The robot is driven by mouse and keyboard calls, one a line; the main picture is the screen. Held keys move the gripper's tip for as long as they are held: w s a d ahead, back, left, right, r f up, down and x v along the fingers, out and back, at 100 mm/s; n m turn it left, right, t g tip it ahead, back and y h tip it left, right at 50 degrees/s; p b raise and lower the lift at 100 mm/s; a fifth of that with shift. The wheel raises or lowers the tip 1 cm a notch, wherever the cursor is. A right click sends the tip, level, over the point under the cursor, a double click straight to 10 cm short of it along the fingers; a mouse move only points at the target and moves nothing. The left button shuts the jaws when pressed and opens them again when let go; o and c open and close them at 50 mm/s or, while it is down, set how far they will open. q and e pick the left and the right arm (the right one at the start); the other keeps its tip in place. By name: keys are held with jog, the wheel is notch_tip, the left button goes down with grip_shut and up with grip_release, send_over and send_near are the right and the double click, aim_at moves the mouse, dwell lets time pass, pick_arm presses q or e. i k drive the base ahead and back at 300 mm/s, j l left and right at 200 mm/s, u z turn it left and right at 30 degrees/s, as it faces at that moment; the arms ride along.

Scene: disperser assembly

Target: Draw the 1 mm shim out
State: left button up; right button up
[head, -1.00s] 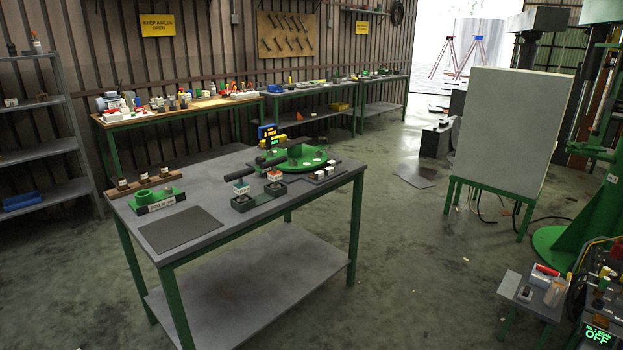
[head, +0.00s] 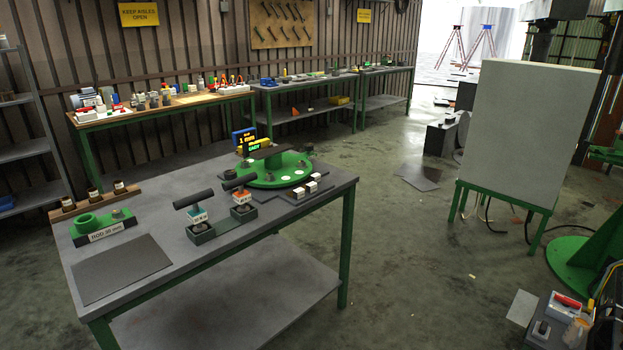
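Two handled pieces stand side by side in a dark double holder on the front workbench. One has a teal band (head: 197,217), the other an orange band (head: 242,197). Each has a dark bar handle across its top. Their lettering is too small to read, so I cannot tell which is the 1 mm shim. Behind them is a round green fixture (head: 264,177) with white spots and a dark bar above it. A blue-framed display (head: 243,136) with orange lettering and a green-lit display (head: 252,147) stand behind the fixture. Neither of my grippers shows.
A green ring block (head: 90,222) and a wooden rack (head: 97,202) stand at the workbench's left. A dark mat (head: 122,268) lies at its front. Small white blocks (head: 312,186) sit at the right edge. A grey panel (head: 525,135) stands right, with open floor between.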

aim_at(317, 177)
jog(key=i+u, duration=0.3)
jog(key=i, duration=0.8)
